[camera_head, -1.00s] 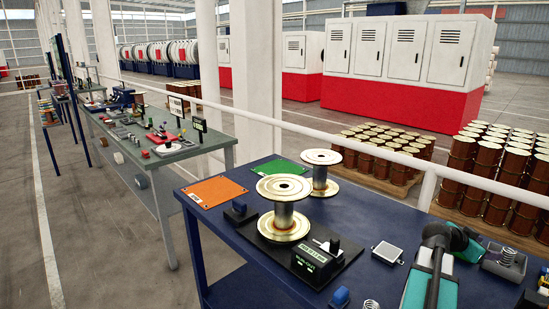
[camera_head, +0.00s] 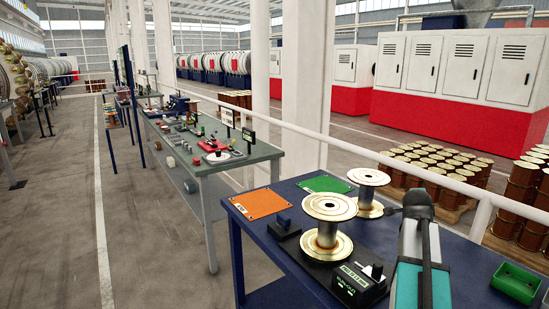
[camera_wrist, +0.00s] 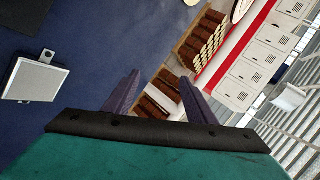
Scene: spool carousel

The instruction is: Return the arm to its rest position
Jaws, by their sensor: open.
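My arm, teal and white with a black joint, rises at the lower right of the head view. My gripper (camera_wrist: 160,84) shows in the wrist view as two dark fingers spread apart, with nothing between them. It is raised over the blue table (camera_head: 290,262), clear of the things on it. A metal spool (camera_head: 327,230) stands upright on the table beside a black device with a green display (camera_head: 357,287). A second metal spool (camera_head: 368,190) stands behind it, near my arm.
An orange panel (camera_head: 259,204), a green panel (camera_head: 324,184) and a green tray (camera_head: 515,282) lie on the table. In the wrist view, a grey square plate (camera_wrist: 35,80) lies at left. A white rail (camera_head: 330,140) runs behind the table. Floor at left is open.

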